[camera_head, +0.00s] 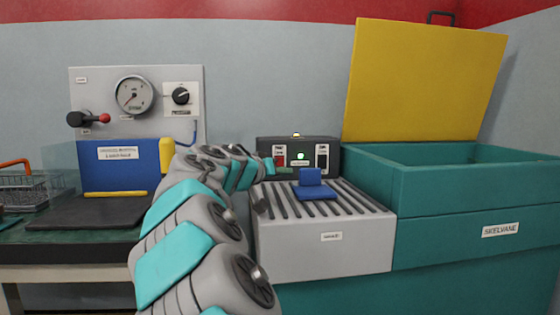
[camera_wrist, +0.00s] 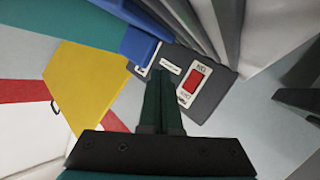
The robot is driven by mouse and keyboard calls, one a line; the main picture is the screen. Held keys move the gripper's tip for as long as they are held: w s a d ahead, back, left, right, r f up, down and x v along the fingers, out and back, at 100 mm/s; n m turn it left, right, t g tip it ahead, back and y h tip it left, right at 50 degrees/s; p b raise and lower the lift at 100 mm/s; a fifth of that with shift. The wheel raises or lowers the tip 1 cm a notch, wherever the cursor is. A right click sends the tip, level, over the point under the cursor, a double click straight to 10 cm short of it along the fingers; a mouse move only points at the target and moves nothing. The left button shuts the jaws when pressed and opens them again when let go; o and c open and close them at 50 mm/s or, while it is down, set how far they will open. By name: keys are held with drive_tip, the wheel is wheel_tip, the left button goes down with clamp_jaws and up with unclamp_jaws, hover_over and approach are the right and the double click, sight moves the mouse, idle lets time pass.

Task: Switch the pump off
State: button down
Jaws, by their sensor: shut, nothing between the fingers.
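In the wrist view the red rocker switch (camera_wrist: 195,80) sits in a white plate just right of my fingertips. My gripper (camera_wrist: 163,76) is shut and empty, pointing at the box face between the two plates. I cannot tell whether it touches. In the head view my arm mostly hides the gripper.
A slatted grey bench (camera_head: 325,240) carries a blue block (camera_head: 314,187) in front of the box. A teal tank (camera_head: 440,200) with a raised yellow lid (camera_head: 425,80) stands right.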

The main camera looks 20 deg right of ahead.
sight(280, 164)
drive_tip(key=w+p, duration=0.1)
drive_tip(key=w, duration=0.1)
drive_tip(key=w+d+p, duration=0.1)
drive_tip(key=w, duration=0.2)
drive_tip(key=w+d+r+p, duration=0.1)
drive_tip(key=w+p, duration=0.1)
drive_tip(key=shift+w, duration=0.2)
drive_tip(key=shift+w+d, duration=0.25)
drive_tip(key=shift+w, duration=0.2)
drive_tip(key=shift+w, duration=0.1)
idle(1.6)
drive_tip(key=shift+w+r, duration=0.15)
drive_tip(key=shift+w, duration=0.15)
drive_tip(key=shift+w+d, duration=0.15)
drive_tip(key=shift+w, duration=0.15)
idle(0.5)
drive_tip(key=shift+s, duration=0.1)
drive_tip(key=shift+s+a+b, duration=0.2)
drive_tip(key=shift+s+b, duration=0.45)
